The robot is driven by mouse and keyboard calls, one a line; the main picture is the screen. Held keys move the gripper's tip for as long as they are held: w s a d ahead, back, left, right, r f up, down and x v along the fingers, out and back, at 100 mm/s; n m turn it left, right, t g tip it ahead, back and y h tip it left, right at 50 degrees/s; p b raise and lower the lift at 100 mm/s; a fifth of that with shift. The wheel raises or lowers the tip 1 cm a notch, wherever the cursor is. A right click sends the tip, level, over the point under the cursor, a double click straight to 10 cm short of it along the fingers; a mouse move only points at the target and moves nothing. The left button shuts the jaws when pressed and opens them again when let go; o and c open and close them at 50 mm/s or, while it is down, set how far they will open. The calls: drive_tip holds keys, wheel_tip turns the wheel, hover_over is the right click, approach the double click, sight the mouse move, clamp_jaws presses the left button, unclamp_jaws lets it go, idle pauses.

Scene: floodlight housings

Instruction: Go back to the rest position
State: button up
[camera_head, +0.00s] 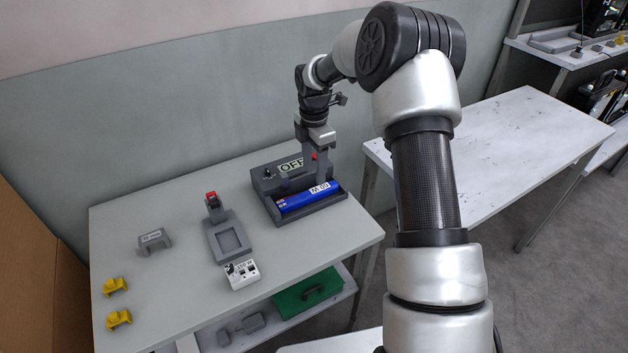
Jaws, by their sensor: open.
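My gripper (318,160) points down over the dark grey housing (273,213) at the back right of the grey table. It is open, with a finger close to the blue cylinder (309,197) labelled with white text. The cylinder lies in the tray part of the housing. I cannot tell whether the finger touches it. The housing carries an "OFF" label (291,165), partly hidden by the gripper. My arm reaches across the right of the view from the lower right.
On the table (180,300) stand a grey fixture with a red part (227,235), a small white box (242,274), a grey bracket (154,240) and two yellow pieces (116,287). A green case (308,291) lies on the shelf below. A white table (500,150) stands right.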

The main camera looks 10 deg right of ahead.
drive_tip(key=s+r+m+p, duration=0.1)
drive_tip(key=s+r, duration=0.1)
drive_tip(key=r, duration=0.7)
drive_tip(key=s+r+m+p, duration=0.2)
drive_tip(key=r, duration=0.7)
drive_tip(key=s+r+m+t+h+p, duration=0.1)
drive_tip(key=s+r+m+t+p, duration=0.15)
drive_tip(key=s+r+m, duration=0.6)
drive_tip(key=s+r+m+t+p, duration=0.1)
drive_tip(key=s+m, duration=0.4)
drive_tip(key=s, duration=0.5)
drive_tip(key=s+r+m+t+y+p, duration=0.1)
drive_tip(key=s+r+m, duration=0.4)
drive_tip(key=s, duration=0.6)
drive_tip(key=r+t+p, duration=0.1)
drive_tip(key=p, duration=0.1)
drive_tip(key=shift+s+r+p, duration=0.25)
drive_tip(key=shift+r+p, duration=0.05)
drive_tip(key=shift+p, duration=0.1)
